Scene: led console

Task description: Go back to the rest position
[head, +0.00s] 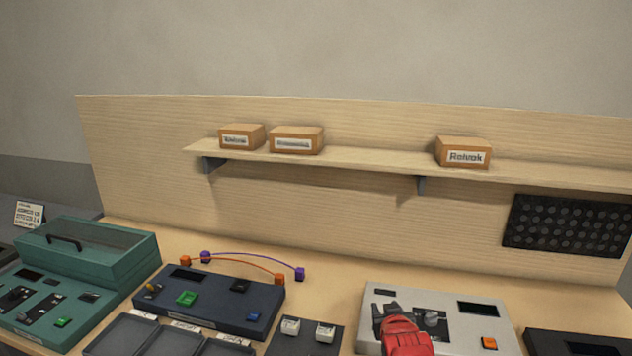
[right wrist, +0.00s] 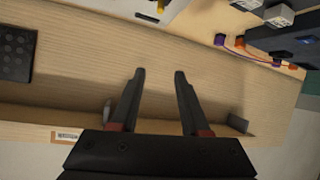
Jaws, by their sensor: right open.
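My right gripper (head: 388,315) shows at the bottom of the head view, its red body and dark fingers in front of the light grey console (head: 455,306) and covering part of it. In the right wrist view its two dark fingers (right wrist: 159,76) are apart with nothing between them. Behind them is the wooden back panel (right wrist: 215,65). Whether the gripper touches the console cannot be told from the head view. My left gripper is not in view.
A navy console (head: 220,300) with coloured buttons and a teal console (head: 90,255) stand to the left. Orange and purple wires arc behind the navy one. Dark trays (head: 120,337) lie in front. A shelf (head: 370,161) carries three boxes. A black perforated panel (head: 568,226) hangs right.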

